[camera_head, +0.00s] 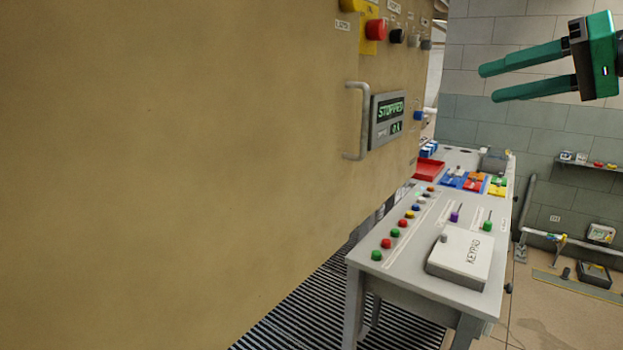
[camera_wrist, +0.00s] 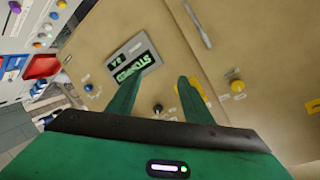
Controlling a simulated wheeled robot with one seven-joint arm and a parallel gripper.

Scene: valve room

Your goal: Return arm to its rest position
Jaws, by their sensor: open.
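My gripper (camera_head: 492,84) is at the upper right of the head view, raised above the console table. Its two green fingers point left and stand apart, with nothing between them. In the wrist view my gripper (camera_wrist: 157,82) also shows open and empty, with the tan cabinet front beyond its fingertips. How far the fingertips are from the cabinet is hard to tell.
The tan cabinet (camera_head: 180,170) fills the left, with a handle (camera_head: 350,120), a display (camera_head: 388,118) reading STOPPED and a red button (camera_head: 376,29). A tiled wall (camera_head: 500,130) stands behind; floor at right holds boxes.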

